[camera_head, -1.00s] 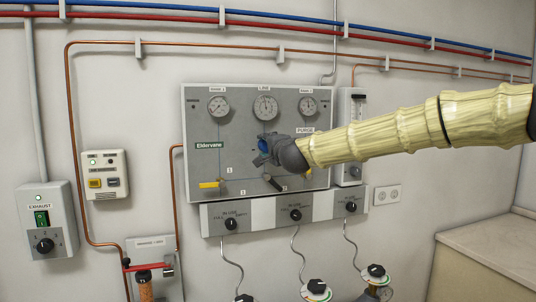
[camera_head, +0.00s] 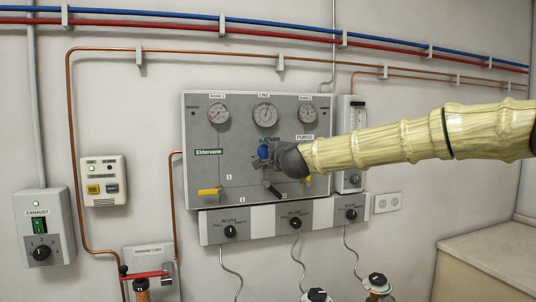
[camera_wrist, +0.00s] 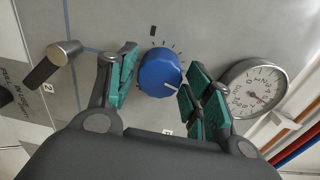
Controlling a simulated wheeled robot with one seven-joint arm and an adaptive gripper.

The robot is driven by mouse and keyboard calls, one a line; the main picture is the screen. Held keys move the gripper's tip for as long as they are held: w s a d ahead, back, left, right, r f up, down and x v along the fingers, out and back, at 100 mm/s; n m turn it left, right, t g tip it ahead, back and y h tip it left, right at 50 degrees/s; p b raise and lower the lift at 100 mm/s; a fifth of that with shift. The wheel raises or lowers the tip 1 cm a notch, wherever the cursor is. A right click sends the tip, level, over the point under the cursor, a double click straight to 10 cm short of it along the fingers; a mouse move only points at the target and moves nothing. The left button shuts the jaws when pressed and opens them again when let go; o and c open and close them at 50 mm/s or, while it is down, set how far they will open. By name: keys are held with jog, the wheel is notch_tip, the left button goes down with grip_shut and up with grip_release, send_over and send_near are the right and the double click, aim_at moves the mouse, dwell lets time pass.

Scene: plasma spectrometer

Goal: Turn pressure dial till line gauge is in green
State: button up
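The blue pressure dial (camera_wrist: 160,75) sits on the grey panel, with tick marks around it and a white pointer line on its face. In the head view the dial (camera_head: 263,152) shows in the middle of the panel, partly behind my gripper. My gripper (camera_wrist: 155,85) is open, with its green-padded fingers on either side of the dial; a gap shows on the left, and the right pads are close to its edge. I cannot tell whether they touch. The line gauge (camera_head: 265,115) is above the dial; it also shows in the wrist view (camera_wrist: 256,88). Its green zone is not readable.
Two smaller gauges (camera_head: 219,113) (camera_head: 307,113) flank the line gauge. A yellow lever (camera_head: 209,191) is at the panel's lower left. A dark lever (camera_wrist: 52,65) is left of my fingers. Black knobs (camera_head: 230,231) line the strip below the panel.

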jog(key=shift+o, duration=0.3)
jog(key=shift+a, duration=0.1)
jog(key=v, duration=1.2)
jog(key=shift+f, duration=0.1)
